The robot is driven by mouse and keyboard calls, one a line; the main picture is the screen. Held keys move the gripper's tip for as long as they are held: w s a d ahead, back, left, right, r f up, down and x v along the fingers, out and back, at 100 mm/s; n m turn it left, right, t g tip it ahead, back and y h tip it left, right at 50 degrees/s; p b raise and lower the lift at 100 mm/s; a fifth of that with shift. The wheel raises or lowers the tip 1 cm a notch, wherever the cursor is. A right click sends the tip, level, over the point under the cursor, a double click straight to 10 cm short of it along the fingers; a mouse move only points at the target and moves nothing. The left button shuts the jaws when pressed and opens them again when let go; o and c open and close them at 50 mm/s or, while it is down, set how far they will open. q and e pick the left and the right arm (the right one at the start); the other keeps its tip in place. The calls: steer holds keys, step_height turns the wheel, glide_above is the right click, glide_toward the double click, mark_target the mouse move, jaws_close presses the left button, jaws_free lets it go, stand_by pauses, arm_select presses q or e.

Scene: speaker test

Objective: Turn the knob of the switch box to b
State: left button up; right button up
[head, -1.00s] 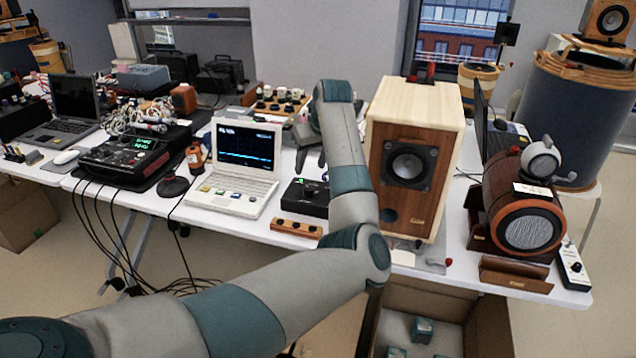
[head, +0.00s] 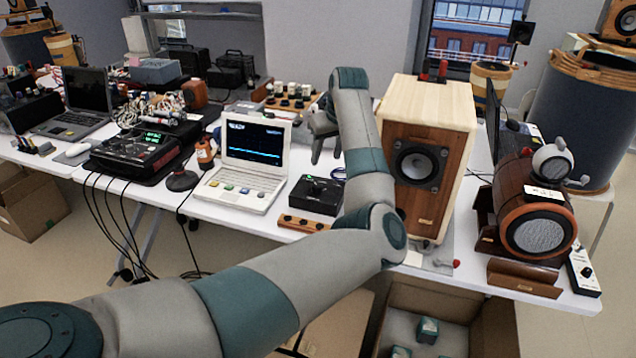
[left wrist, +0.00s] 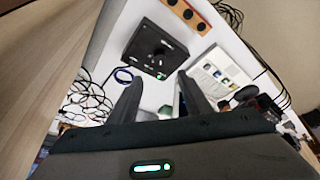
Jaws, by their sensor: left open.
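The switch box (head: 316,194) is a low black box with a knob on top, on the white table right of the white laptop. In the left wrist view the switch box (left wrist: 146,57) lies beyond the fingertips, its dark knob and pale markings on the top face; the letters are too small to read. My left gripper (head: 327,157) is open and empty, pointing down behind the box and apart from it. Its two spread fingers also show in the left wrist view (left wrist: 158,82). My right gripper is not in view.
A wooden speaker (head: 424,150) stands close right of my left arm. The white laptop (head: 245,165) is left of the box, and a wooden strip with black knobs (head: 303,224) lies in front. A blue cable ring (left wrist: 123,75) lies beside the box. Cables hang at the table's left front.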

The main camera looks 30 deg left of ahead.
mark_target(317, 185)
arm_select(q)
steer(key=p+x, duration=0.1)
steer(key=x, duration=1.2)
steer(key=shift+w+a+f, duration=0.15)
steer(key=shift+f, duration=0.2)
steer(key=shift+a+f, duration=0.1)
steer(key=shift+f, duration=0.15)
steer(key=shift+w+f, duration=0.1)
steer(key=shift+f, duration=0.1)
steer(key=shift+c, duration=0.2)
steer(key=c, duration=1)
steer(key=shift+p, duration=0.35)
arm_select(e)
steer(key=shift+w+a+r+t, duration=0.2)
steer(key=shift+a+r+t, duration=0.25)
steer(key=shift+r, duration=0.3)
